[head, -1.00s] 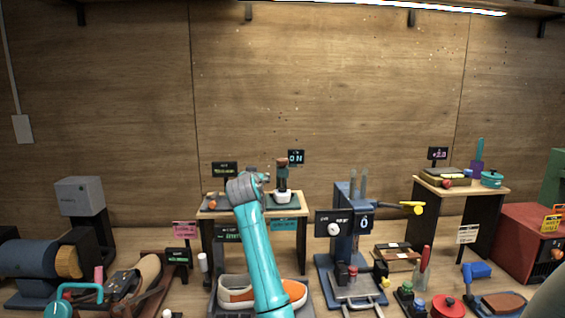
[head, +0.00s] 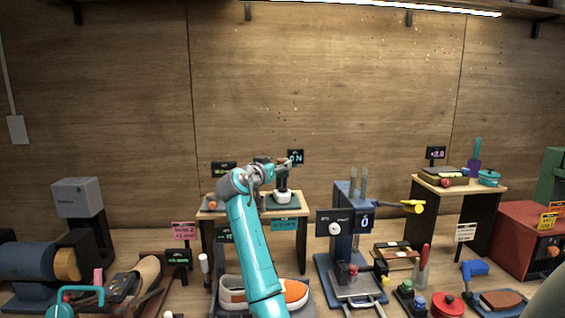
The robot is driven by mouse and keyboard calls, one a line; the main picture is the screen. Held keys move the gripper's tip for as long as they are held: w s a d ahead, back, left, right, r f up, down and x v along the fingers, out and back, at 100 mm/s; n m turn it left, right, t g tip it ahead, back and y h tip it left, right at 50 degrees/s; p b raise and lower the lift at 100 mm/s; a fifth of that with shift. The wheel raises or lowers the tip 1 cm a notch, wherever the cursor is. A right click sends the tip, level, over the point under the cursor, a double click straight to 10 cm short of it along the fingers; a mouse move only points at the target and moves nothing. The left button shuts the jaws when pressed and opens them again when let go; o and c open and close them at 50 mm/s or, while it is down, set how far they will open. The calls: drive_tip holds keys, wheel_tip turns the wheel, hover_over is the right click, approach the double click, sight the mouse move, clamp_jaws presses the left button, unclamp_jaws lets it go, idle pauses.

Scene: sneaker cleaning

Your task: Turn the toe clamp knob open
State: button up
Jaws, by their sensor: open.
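An orange and white sneaker (head: 295,292) lies on a grey holder at the bottom centre in the head view, partly hidden behind my teal arm. I cannot pick out the toe clamp or its knob with certainty; my arm covers part of the holder. My gripper (head: 284,167) is open, raised above the small wooden stand behind the sneaker. It points right and overlaps the top of an upright tool with a white base (head: 283,197). I cannot tell whether they touch.
The small wooden stand (head: 257,213) carries a dark pad and an orange knob (head: 212,206) at its left. A blue press (head: 349,262) with a white knob (head: 335,229) stands right of my arm. A brush machine (head: 37,262) is far left. The wall above is clear.

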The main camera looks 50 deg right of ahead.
sight(280, 162)
drive_tip(key=shift+w+d, duration=0.15)
drive_tip(key=shift+d, duration=0.9)
drive_tip(key=shift+w+d, duration=0.15)
drive_tip(key=shift+d, duration=0.9)
drive_tip(key=c, duration=1.2)
